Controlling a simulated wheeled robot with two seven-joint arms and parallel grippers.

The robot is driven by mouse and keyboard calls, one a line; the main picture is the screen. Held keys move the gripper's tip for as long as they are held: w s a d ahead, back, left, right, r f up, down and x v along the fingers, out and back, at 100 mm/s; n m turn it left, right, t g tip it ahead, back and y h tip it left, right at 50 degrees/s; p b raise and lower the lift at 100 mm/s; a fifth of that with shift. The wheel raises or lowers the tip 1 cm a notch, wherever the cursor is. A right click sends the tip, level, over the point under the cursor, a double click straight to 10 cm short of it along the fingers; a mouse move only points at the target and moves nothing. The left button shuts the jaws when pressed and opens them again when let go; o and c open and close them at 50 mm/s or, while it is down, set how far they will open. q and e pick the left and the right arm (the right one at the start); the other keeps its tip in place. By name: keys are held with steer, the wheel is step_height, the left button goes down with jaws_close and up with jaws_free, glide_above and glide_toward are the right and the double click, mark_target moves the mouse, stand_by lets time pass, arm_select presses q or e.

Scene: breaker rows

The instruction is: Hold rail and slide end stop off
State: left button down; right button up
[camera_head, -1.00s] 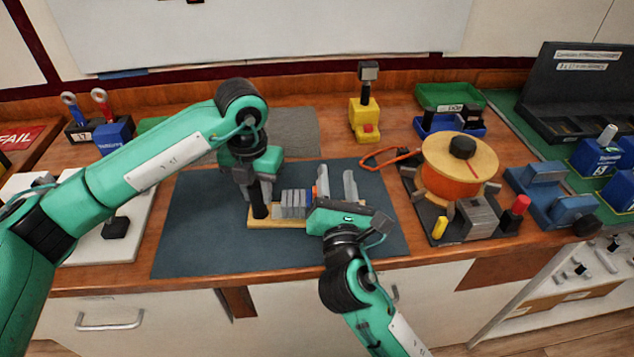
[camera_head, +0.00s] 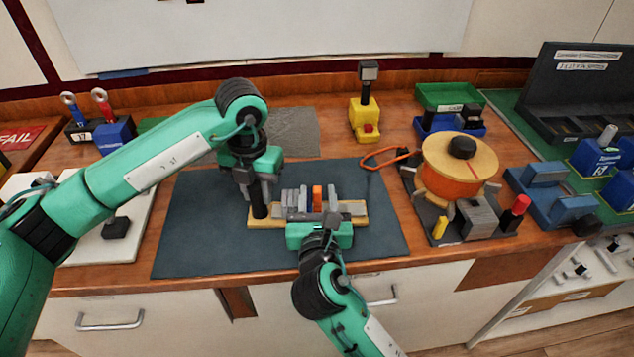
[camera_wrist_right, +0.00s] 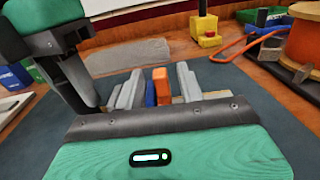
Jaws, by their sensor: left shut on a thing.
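The rail (camera_head: 350,207) is a grey strip on a wooden base (camera_head: 266,223) on the dark mat. Several grey breaker blocks (camera_head: 289,200) stand on it, with a blue piece (camera_wrist_right: 150,94) and an upright orange block, apparently the end stop (camera_head: 317,198), to their right. My left gripper (camera_head: 258,196) is shut at the black post (camera_head: 259,208) on the base's left end. My right gripper (camera_head: 318,205) reaches in from the front, its grey fingers apart on either side of the orange block. In the right wrist view the orange block (camera_wrist_right: 161,87) stands between them; contact is unclear.
An orange spool (camera_head: 455,185) with small tools stands on a dark tray at right. A yellow stand (camera_head: 365,118) and green and blue bins (camera_head: 449,96) are behind. A white board (camera_head: 140,215) lies at left. The mat (camera_head: 205,240) is clear around the base.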

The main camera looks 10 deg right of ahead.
mark_target(318, 194)
steer(key=shift+w+d, duration=0.2)
steer(key=shift+w, duration=1.75)
jaws_close()
